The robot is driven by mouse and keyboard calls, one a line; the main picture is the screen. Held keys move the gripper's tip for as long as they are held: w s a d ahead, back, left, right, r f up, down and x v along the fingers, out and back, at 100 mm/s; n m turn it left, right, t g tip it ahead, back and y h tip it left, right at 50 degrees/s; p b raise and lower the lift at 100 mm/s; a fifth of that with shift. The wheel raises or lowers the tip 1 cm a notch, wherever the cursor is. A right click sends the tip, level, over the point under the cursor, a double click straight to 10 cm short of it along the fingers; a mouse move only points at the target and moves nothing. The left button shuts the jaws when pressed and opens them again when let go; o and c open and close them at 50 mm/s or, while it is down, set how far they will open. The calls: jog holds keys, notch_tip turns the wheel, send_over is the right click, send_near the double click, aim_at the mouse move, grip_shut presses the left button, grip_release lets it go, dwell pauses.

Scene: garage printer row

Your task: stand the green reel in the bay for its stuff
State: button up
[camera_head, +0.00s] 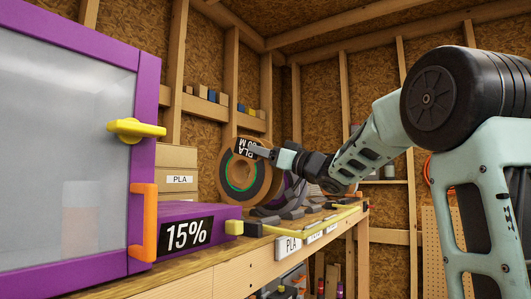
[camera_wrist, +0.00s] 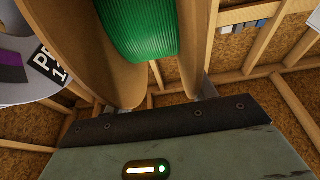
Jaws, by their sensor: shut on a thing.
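The green reel (camera_head: 262,188) has brown flanges and a dark label with white text that appears to include PLA, upside down. My gripper (camera_head: 273,156) is shut on its upper rim and holds it upright over the bench. In the wrist view, the green winding (camera_wrist: 140,30) shows between two brown flanges, with my gripper (camera_wrist: 152,96) across their edges. Dark grey cradles (camera_head: 292,213) line the bench; a front tag (camera_head: 288,246) reads PLA, and the tags farther along are too small to read. Whether the reel's bottom touches a cradle is hidden.
A purple cabinet (camera_head: 148,75) with a clear door, orange handle (camera_head: 143,222) and 15% display (camera_head: 187,234) stands at left. PLA boxes (camera_head: 177,160) are behind it. A yellow bar (camera_head: 300,231) runs along the bench front. A grey reel (camera_wrist: 25,85) sits close by at left in the wrist view.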

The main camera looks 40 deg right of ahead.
aim_at(266, 167)
dwell(0.5)
jog(key=shift+f+b, duration=1.2)
jog(key=shift+f, duration=0.15)
jog(key=shift+f, duration=0.1)
jog(key=shift+f+b, duration=0.7)
jog(key=shift+b, duration=0.05)
jog(key=shift+f, duration=0.1)
dwell(0.4)
jog(key=o, duration=1.8)
